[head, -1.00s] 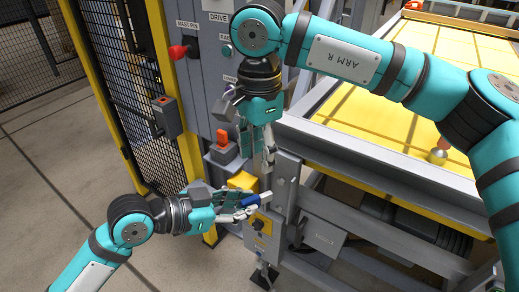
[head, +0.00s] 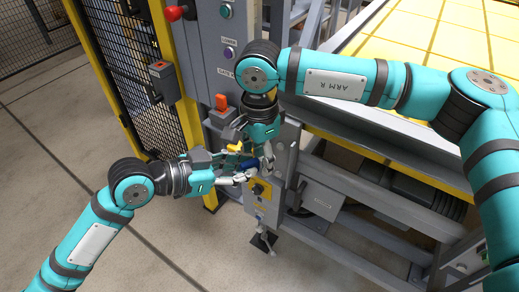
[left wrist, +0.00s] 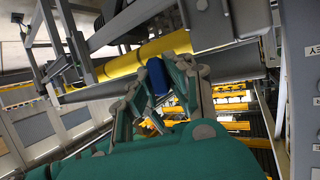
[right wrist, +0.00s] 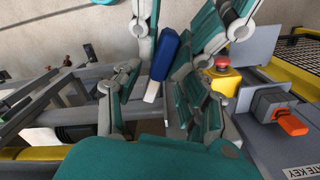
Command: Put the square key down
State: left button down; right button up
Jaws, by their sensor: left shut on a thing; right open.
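The square key has a blue handle (head: 249,163) and a pale metal shank. My left gripper (head: 243,172) is shut on it, in front of the grey machine column. The blue handle also shows between the left fingers in the left wrist view (left wrist: 157,76). My right gripper (head: 262,158) is open, close above and beside the key. In the right wrist view the blue handle (right wrist: 165,54) and pale shank (right wrist: 152,92) appear between the right fingers. Whether the right fingers touch the key cannot be told.
A yellow switch plate (head: 261,189) sits on the column just below. An orange gate-key switch (head: 221,102) is on the cabinet to the left. A red button on a yellow box (right wrist: 222,62) is close to the right fingers.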

grip_shut()
dwell(0.3)
grip_release()
